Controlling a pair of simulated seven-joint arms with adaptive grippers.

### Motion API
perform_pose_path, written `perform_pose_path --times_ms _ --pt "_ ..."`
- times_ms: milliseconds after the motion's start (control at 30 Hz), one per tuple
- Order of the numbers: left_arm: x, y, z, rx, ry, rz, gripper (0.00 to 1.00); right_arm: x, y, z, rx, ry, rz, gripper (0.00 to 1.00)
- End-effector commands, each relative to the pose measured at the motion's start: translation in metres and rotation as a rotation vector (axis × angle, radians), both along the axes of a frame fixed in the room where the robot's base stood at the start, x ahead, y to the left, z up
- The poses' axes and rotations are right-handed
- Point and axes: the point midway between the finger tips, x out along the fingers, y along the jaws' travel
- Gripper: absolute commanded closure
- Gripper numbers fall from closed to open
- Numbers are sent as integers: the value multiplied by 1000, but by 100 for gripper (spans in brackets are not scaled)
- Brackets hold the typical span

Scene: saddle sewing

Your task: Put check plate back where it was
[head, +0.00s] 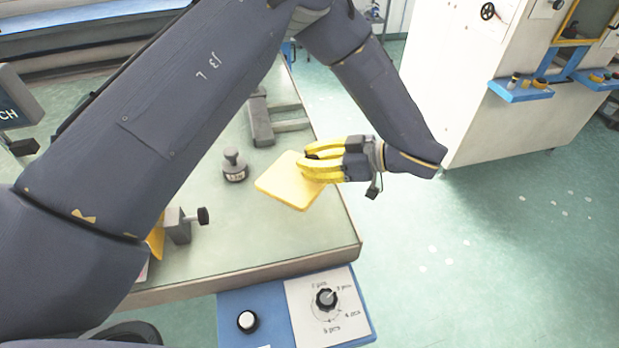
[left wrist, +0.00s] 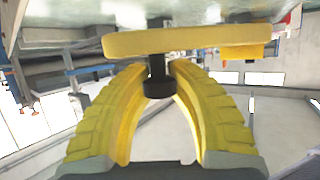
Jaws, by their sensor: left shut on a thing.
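The check plate is a flat yellow square (head: 288,188) over the right part of the green-topped table, near its right edge. Whether it touches the tabletop or hangs just above it, I cannot tell. My left gripper (head: 308,164), with yellow fingers, reaches over the plate's far right side and is shut on it. In the left wrist view the plate (left wrist: 205,40) lies across the fingertips of this gripper (left wrist: 158,75). A dark round knob (left wrist: 158,88) shows between the fingers. My right gripper is not in view.
A small grey weight-like piece with a knob (head: 234,166) stands left of the plate. A grey metal fixture (head: 262,125) lies behind. A clamp with a black knob (head: 180,225) sits near the front. A blue control panel (head: 255,318) is at the table's front edge.

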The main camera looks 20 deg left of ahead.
Motion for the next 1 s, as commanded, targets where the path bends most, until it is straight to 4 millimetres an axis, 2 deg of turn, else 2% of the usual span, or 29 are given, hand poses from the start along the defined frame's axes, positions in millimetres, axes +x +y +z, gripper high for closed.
perform_pose_path --times_ms 100,433,700,933,967,1000 --pt "0 0 -13 0 1 2 100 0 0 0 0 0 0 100" --pt "0 0 -26 0 0 1 100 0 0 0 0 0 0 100" --pt "0 0 -55 0 2 2 100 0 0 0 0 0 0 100" --pt "0 0 -58 0 0 1 100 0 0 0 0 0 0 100" --pt "0 0 -58 0 0 1 79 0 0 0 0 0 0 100" --pt "0 0 -58 0 0 1 75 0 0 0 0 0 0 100"
